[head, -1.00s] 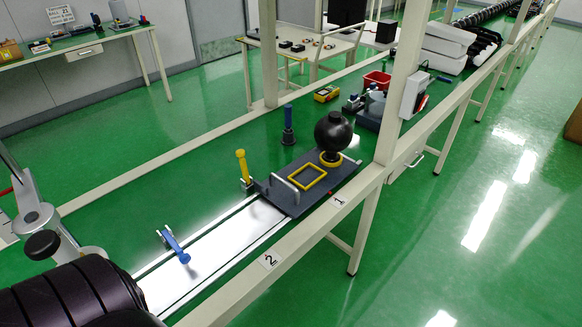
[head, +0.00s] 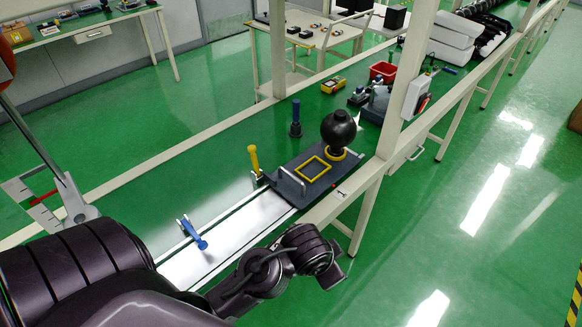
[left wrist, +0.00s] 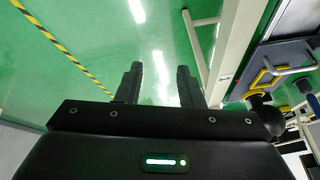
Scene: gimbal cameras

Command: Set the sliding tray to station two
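The sliding tray (head: 316,190) is a dark grey plate with silver handles, a yellow square frame (head: 313,169) and a black ball (head: 338,128) on a yellow ring. It sits at the far end of the bright rail (head: 225,240), beside the "1" label (head: 341,194). The "2" label is hidden behind my left arm. A yellow-handled post (head: 254,160) stands by the tray's near corner, and a blue lever (head: 194,235) by the rail. My left gripper (left wrist: 160,86) is open and empty over the floor. The tray (left wrist: 290,52) shows at that view's right edge. My right gripper is out of view.
A beige frame post (head: 408,90) and long side beam stand right of the tray. A blue-topped peg (head: 296,118) stands behind it. A red bin (head: 383,72) and tools lie farther back. The floor to the right is open.

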